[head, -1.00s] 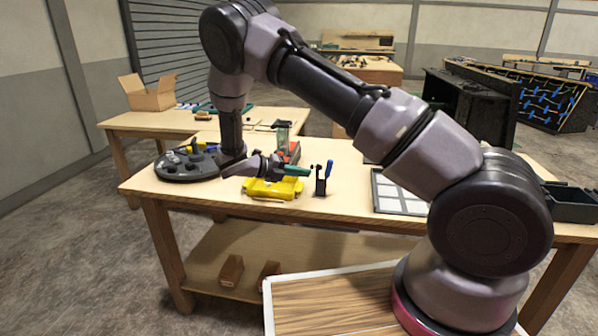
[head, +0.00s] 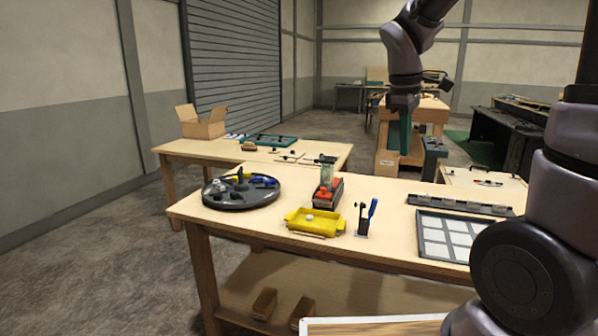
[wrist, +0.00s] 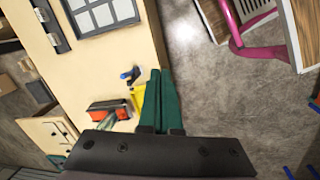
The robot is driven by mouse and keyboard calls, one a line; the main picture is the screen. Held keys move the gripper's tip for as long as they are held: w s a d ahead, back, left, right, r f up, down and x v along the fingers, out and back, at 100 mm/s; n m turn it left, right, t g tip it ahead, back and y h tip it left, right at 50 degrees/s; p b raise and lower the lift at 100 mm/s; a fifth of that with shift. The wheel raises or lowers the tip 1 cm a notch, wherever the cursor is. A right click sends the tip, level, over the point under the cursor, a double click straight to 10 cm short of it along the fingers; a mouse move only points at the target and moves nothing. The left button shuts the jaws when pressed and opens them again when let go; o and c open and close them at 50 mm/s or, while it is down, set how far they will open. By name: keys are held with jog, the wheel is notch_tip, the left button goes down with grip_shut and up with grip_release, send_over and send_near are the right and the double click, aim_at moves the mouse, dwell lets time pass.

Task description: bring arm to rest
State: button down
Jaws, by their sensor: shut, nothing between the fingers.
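My gripper (head: 404,148) hangs in the air in the head view, its green fingers pointing down, seen above and behind the workbench (head: 390,205). In the wrist view the green fingers (wrist: 160,78) lie side by side, shut with nothing between them. My arm is raised at the right of the head view, and part of it is cut off by the frame's top edge. The gripper touches nothing that I can see.
The bench carries a black round tray (head: 240,200), a yellow tray (head: 314,224), a red device (head: 328,195), a black holder with a blue-handled tool (head: 364,218) and a gridded panel (head: 450,240). A second table (head: 190,150) with an open cardboard box (head: 202,124) stands behind.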

jog(key=s+r+m+t+y, duration=0.3)
jog(key=s+r+m+t, duration=0.3)
jog(key=s+r+m, duration=0.3)
jog(key=s+m, duration=0.3)
jog(key=m, duration=0.2)
jog(key=shift+s+d+r+y, duration=0.15)
jog(key=shift+s+d+y, duration=0.05)
jog(key=shift+s+y, duration=0.1)
jog(key=shift+w, duration=0.1)
